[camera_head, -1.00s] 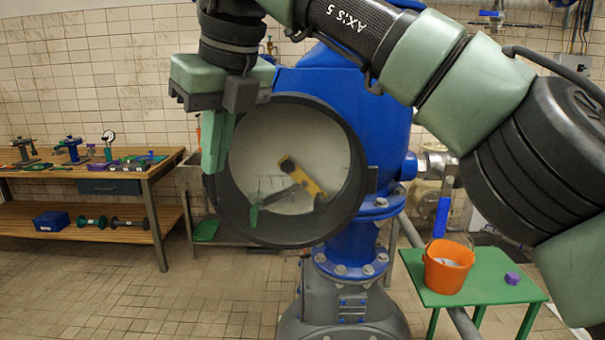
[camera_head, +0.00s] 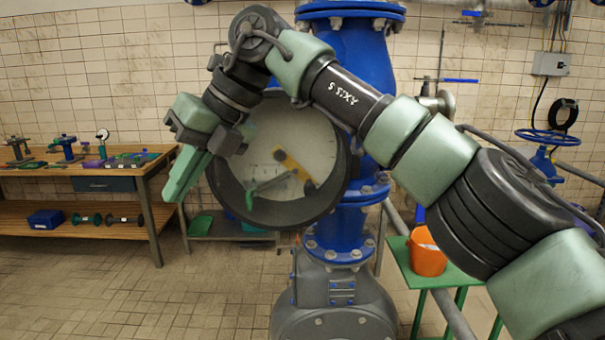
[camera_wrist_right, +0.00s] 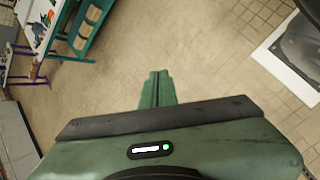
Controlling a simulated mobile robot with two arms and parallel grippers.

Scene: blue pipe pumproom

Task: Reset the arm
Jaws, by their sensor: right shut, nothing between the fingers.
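My right arm comes in from the lower right of the head view and bends at the top. My right gripper (camera_head: 182,178) hangs at its end, pointing down and left, with its green fingers together and nothing between them. It is in front of the left rim of the big round gauge (camera_head: 300,150) and hides part of it. In the right wrist view the shut fingers (camera_wrist_right: 157,88) point out over bare tiled floor. My left gripper is not in the head view.
A blue valve and pipe column (camera_head: 350,240) stands behind the gauge. A wooden workbench (camera_head: 150,185) with tools is at the left. An orange bucket (camera_head: 427,255) stands on a green table (camera_head: 405,262) at the right, partly behind my arm. The floor at the lower left is clear.

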